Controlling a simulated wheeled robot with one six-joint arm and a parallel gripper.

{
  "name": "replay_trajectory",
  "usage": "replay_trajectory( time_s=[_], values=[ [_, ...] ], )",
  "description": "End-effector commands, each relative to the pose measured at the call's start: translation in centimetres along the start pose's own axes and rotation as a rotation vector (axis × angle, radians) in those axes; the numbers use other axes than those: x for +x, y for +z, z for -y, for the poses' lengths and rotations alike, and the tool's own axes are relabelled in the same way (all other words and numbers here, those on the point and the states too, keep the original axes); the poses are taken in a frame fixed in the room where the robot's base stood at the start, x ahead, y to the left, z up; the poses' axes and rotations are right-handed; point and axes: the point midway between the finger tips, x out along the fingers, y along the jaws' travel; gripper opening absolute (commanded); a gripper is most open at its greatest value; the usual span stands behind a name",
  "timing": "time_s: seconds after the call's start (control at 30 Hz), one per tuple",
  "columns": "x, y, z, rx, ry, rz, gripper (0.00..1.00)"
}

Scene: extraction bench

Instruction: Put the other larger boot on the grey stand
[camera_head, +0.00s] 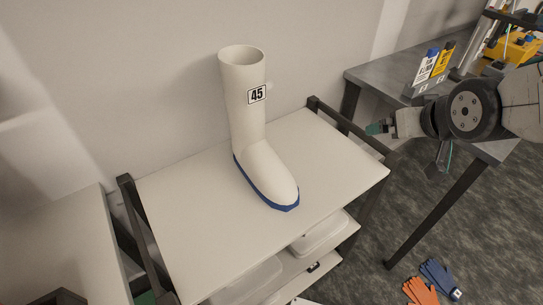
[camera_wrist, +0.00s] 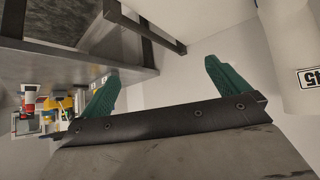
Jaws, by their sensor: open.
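A tall white boot (camera_head: 246,110) with a blue sole and a "45" label stands upright on the white top of a cart (camera_head: 190,235), its toe pointing to the lower right. Part of the boot (camera_wrist: 288,50) with its label shows at the right edge of the wrist view. My gripper (camera_head: 380,128) is right of the boot, apart from it, near the cart's right side. In the wrist view its two green fingers (camera_wrist: 160,78) are spread wide with nothing between them. I see no second boot and cannot make out a grey stand.
Dark rails edge the cart, with pale trays (camera_head: 320,235) below. Orange and blue gloves (camera_head: 430,283) lie on the floor.

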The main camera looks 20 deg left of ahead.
Motion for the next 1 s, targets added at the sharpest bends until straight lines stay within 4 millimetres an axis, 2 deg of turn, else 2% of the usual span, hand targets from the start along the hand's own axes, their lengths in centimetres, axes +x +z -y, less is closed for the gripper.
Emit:
replay_trajectory(
  time_s=[0.03,0.17,0.2,0.3,0.4,0.5,0.6,0.73,1.0],
  values=[
    [2.2,-0.8,2.3,-0.037,-0.04,-0.058,1.0],
    [6.0,-3.0,8.0,-0.107,-0.135,-0.248,1.0],
    [6.9,-3.4,10.0,-0.125,-0.169,-0.305,1.0],
    [8.4,-3.8,14.9,-0.16,-0.26,-0.448,1.0],
    [9.1,-3.4,19.4,-0.18,-0.35,-0.575,1.0],
    [9.1,-2.7,22.8,-0.186,-0.424,-0.675,1.0],
    [8.8,-2.1,24.8,-0.185,-0.475,-0.743,1.0],
    [8.6,-1.9,26.0,-0.182,-0.504,-0.786,1.0],
    [10.1,-3.9,27.4,-0.18,-0.506,-0.793,1.0]
  ],
)
